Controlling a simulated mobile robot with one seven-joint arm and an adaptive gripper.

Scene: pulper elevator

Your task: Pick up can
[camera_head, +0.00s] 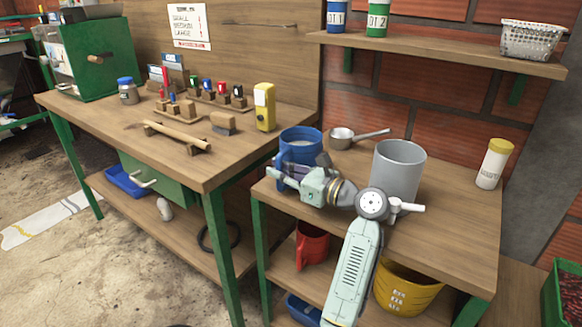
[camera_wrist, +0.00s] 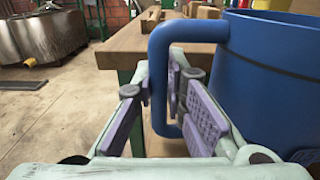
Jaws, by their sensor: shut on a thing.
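A blue can (camera_head: 301,146) with a loop handle stands upright near the left end of the lower wooden bench. My gripper (camera_head: 285,174) is in front of it and hides its lower part. In the wrist view, the blue can (camera_wrist: 262,75) fills the right side, and its handle (camera_wrist: 159,65) passes down between the fingertips. My gripper (camera_wrist: 160,90) is shut on that handle. I cannot tell whether the can's base touches the bench.
A grey bucket (camera_head: 398,170) stands close on the right, behind my arm. A metal saucepan (camera_head: 343,138) lies behind. A white bottle with a yellow cap (camera_head: 494,163) is at the far right. The higher workbench (camera_head: 200,160) with tools adjoins on the left.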

